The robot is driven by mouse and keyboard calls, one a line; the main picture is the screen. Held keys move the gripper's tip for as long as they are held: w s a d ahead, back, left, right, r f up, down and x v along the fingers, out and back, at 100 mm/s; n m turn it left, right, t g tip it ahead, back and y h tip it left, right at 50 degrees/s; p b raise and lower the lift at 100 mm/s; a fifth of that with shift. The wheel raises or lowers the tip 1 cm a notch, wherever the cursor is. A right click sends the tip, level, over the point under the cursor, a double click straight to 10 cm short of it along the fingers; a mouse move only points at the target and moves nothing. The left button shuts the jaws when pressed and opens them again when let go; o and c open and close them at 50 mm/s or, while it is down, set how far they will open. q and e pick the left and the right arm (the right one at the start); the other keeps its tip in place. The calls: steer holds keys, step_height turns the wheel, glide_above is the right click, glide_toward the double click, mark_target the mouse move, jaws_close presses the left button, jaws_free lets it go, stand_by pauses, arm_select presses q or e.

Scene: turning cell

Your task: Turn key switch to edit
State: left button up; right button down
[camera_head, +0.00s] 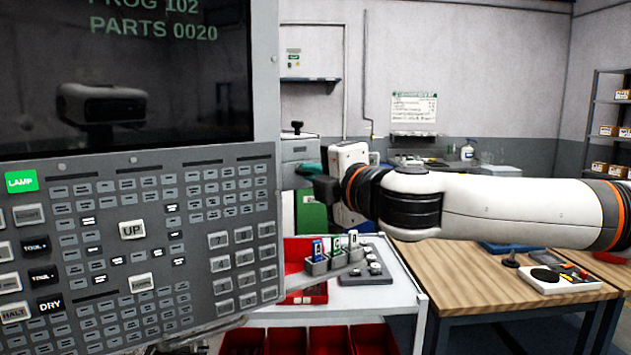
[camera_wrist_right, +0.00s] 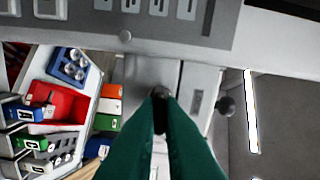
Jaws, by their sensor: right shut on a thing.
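The control panel (camera_head: 150,215) fills the left of the head view, with a dark screen reading PROG 102 and PARTS 0020 above rows of keys. My right gripper (camera_head: 307,168) is just past the panel's right edge. In the right wrist view my gripper's green fingers (camera_wrist_right: 160,110) are shut at their tips on a small dark piece, which looks like the key switch (camera_wrist_right: 159,92). The fingers cover most of it, so its markings and the position it points to cannot be read. In the head view the key switch is hidden. My left gripper is not in view.
A white cart (camera_head: 372,295) carries labelled holders (camera_head: 325,263) and a grey block with round pieces (camera_head: 372,271). Red bins (camera_head: 328,341) sit below. A wooden bench (camera_head: 455,268) stands to the right. A dark knob (camera_wrist_right: 225,105) is right of the fingers.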

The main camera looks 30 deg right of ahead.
steer(key=shift+m, duration=0.6)
steer(key=shift+m+b, duration=0.3)
steer(key=c, duration=1.6)
jaws_free()
steer(key=shift+o, duration=0.2)
steer(key=s+b, duration=0.2)
steer(key=s, duration=1)
steer(key=shift+a, duration=0.15)
steer(key=shift+f, duration=0.1)
